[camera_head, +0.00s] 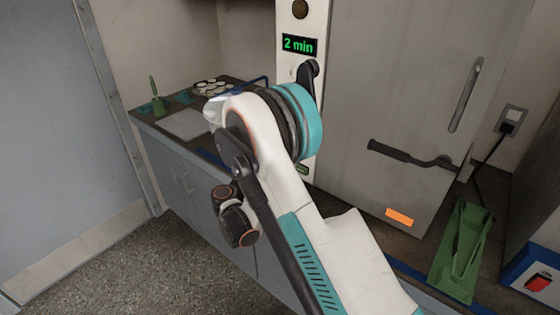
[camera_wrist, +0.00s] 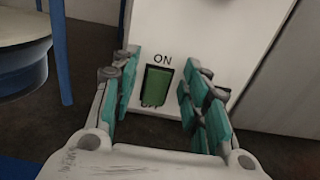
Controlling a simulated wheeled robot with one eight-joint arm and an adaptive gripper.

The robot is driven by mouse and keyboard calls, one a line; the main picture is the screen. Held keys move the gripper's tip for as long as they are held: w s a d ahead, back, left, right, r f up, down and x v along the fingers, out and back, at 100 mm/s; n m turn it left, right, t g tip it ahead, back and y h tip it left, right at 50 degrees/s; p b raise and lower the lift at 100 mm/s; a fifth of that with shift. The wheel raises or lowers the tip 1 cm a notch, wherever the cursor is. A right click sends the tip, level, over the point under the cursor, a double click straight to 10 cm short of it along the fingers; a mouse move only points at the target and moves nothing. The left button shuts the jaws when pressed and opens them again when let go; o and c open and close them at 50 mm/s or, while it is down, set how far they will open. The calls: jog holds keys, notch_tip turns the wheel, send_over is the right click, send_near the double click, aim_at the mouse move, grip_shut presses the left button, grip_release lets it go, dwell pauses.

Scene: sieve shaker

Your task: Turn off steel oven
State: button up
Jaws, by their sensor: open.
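The steel oven (camera_head: 400,90) stands at the back with its grey door shut. Its white control panel (camera_head: 312,20) has a lit green display (camera_head: 299,45) reading "2 min". In the wrist view, a green rocker switch (camera_wrist: 157,84) sits low on the panel, with "ON" printed above it and a partly covered label at its lower edge. A green part low on the panel also shows in the head view (camera_head: 302,169). My gripper (camera_wrist: 160,83) is open and empty, its teal-padded fingers on either side of the switch. The head view hides my fingers behind my arm.
A dark handle (camera_head: 410,155) sticks out from the oven door, and an orange label (camera_head: 399,217) is below it. A green object (camera_head: 462,250) lies on the counter at right, near a red switch (camera_head: 538,283). A tray with small round items (camera_head: 212,87) stands at left.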

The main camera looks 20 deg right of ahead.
grip_shut()
jog(key=shift+s+a+f+t+h, duration=0.1)
jog(key=shift+f+t+h, duration=0.15)
jog(key=shift+t+h, duration=0.35)
jog(key=shift+a+f+t+h, duration=0.1)
jog(key=shift+f+t+h, duration=0.2)
jog(key=shift+h, duration=0.5)
grip_release()
jog(key=shift+s+a, duration=0.1)
jog(key=v, duration=0.7)
jog(key=shift+s+a, duration=0.1)
jog(key=shift+a, duration=0.1)
